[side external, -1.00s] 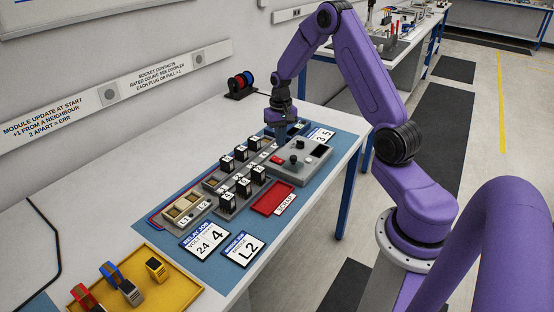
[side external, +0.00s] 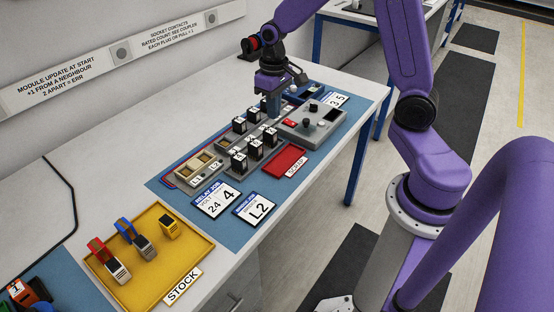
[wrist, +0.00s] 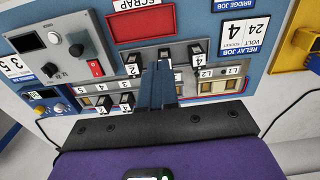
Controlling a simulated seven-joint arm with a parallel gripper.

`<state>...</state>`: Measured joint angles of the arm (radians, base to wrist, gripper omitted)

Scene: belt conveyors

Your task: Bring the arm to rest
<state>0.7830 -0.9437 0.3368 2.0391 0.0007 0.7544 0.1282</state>
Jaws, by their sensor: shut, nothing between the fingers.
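My gripper (side external: 272,106) is shut and empty, pointing down over the far end of the relay rows in the side external view. Its blue fingers also show together in the wrist view (wrist: 158,86), in front of the relay rows. Several black relays (side external: 239,161) with white number labels stand in grey socket blocks on the blue mat (side external: 180,187). The fingers hide part of the rows, and I cannot tell whether they touch a relay.
A grey control box (side external: 312,122) with knobs and a red switch stands close right of my gripper. The red scrap tray (side external: 285,160), job cards (side external: 216,200) and yellow stock tray (side external: 118,275) with several parts lie nearer. The table's back left is mostly clear.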

